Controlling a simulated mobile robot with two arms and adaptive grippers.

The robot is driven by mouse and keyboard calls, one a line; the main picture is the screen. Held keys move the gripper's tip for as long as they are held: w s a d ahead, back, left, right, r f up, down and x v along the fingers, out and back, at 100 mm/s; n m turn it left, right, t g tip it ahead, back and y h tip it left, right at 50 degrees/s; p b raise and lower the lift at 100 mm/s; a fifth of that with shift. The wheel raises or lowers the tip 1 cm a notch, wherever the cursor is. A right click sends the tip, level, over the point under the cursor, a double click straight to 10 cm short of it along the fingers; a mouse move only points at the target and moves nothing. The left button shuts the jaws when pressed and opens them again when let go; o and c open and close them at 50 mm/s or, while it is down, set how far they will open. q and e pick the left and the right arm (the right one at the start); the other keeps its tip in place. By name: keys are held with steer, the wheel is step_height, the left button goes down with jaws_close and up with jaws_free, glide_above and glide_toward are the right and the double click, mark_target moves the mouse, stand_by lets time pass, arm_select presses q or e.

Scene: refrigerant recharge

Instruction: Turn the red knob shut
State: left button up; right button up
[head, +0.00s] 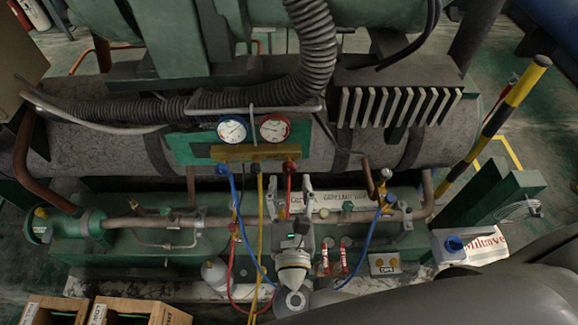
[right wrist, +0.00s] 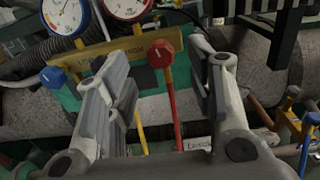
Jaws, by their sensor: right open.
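The red knob (head: 291,166) sits at the right end of the brass gauge manifold (head: 252,153), under the red-rimmed gauge (head: 274,128). My right gripper (head: 289,186) points up at it from just below, with its fingers spread. In the right wrist view, the red knob (right wrist: 160,54) shows between the two open fingers, and I see no finger touching it. A red hose (right wrist: 177,105) hangs down from the manifold between the fingers. My left gripper is out of view.
A blue knob (head: 222,169) and blue-rimmed gauge (head: 232,129) are on the manifold's left side. Blue and yellow hoses (head: 260,205) hang close to my right gripper. Copper pipe (head: 150,221) runs across below. A black-yellow post (head: 495,120) stands at right.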

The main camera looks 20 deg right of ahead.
mark_target(289, 171)
steer(key=p+x, duration=0.1)
steer(key=x, duration=0.4)
steer(key=shift+f, duration=0.1)
steer(key=shift+s, duration=0.1)
steer(key=c, duration=1)
